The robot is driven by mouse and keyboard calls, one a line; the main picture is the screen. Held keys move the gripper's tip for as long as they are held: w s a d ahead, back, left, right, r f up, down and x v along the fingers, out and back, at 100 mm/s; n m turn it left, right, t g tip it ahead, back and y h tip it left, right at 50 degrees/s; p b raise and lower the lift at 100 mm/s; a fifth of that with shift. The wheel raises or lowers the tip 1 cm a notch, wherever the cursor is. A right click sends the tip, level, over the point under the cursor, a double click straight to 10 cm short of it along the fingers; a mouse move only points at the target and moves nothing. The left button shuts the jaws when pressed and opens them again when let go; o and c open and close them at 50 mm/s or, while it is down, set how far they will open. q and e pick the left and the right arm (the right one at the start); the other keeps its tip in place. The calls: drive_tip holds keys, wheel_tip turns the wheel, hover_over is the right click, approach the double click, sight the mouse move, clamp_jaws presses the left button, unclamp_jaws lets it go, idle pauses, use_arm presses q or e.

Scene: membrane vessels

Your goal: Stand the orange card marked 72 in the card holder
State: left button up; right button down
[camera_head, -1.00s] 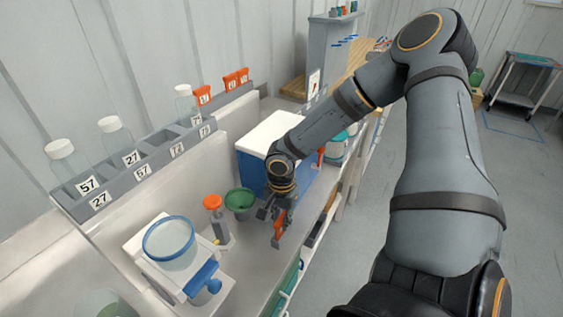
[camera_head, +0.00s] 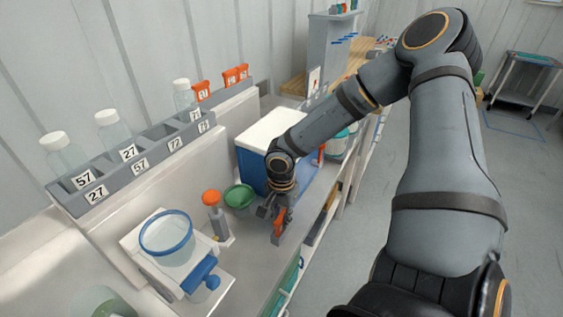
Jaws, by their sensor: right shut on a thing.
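My right gripper (camera_head: 279,222) points down over the bench, right of the green bowl, and is shut on an orange card (camera_head: 280,226). The card hangs upright between the fingers, and its number cannot be read. Its lower end is near the front edge of the bench; I cannot tell whether it touches anything. Other orange cards with white labels stand at the back, one (camera_head: 202,90) behind the bottle rack and others (camera_head: 231,77) to its right. I cannot tell for sure which thing is the card holder. My left gripper is not in view.
A grey rack (camera_head: 112,178) with numbered labels holds capped bottles. A blue box with a white lid (camera_head: 272,135) stands behind my gripper. The green bowl (camera_head: 238,198), an orange-capped bottle (camera_head: 214,212) and a blue-ringed vessel (camera_head: 165,238) stand to the left.

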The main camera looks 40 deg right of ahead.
drive_tip(key=shift+f, duration=0.1)
drive_tip(key=c, duration=1.2)
unclamp_jaws()
wheel_tip(320, 180, up, 12)
drive_tip(key=shift+r, duration=0.1)
drive_tip(key=shift+s, duration=0.1)
